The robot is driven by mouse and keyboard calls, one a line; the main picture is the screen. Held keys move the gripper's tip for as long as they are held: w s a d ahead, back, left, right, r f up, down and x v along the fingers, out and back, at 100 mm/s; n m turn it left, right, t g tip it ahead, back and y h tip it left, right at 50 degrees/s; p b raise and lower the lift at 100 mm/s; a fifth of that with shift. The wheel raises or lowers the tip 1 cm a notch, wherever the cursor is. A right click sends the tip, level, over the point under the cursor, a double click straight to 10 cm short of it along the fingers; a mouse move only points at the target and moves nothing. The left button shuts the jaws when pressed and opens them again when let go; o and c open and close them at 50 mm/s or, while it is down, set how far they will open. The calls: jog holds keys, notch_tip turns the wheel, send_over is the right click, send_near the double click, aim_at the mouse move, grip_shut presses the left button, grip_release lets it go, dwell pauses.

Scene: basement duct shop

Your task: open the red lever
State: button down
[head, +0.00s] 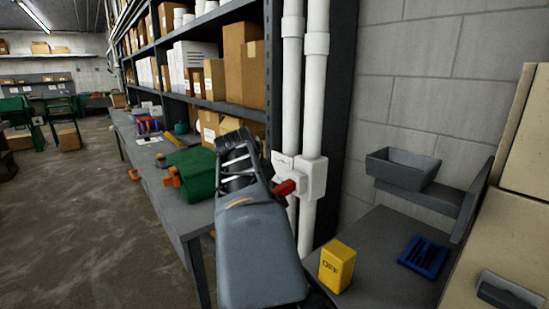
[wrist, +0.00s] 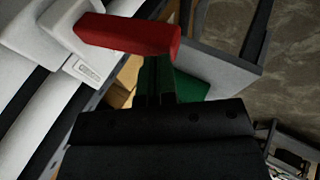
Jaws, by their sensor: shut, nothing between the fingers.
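The red lever (head: 286,187) sticks out to the left from a white box (head: 313,178) on two white vertical pipes (head: 315,90). In the wrist view the lever (wrist: 130,34) crosses the upper part of the picture, its left end joined to the white box (wrist: 75,35). My gripper (head: 237,148) is shut and empty, just left of the lever in the head view. In the wrist view the narrow fingers of my gripper (wrist: 156,80) reach up to the lever's lower edge. Their tips are hard to make out, and I cannot tell whether they touch it.
A green toolbox (head: 198,181) sits on the workbench (head: 175,212) behind my gripper. Shelves of cardboard boxes (head: 243,65) stand behind the bench. A yellow block marked OFF (head: 338,266) and a blue tray (head: 424,257) lie on the right-hand surface (head: 388,277). Open floor (head: 85,225) lies left.

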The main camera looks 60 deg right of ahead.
jog(key=shift+a+f+b, duration=0.1)
jog(key=shift+f+b, duration=0.2)
jog(key=shift+f, duration=0.5)
jog(key=shift+a, duration=0.1)
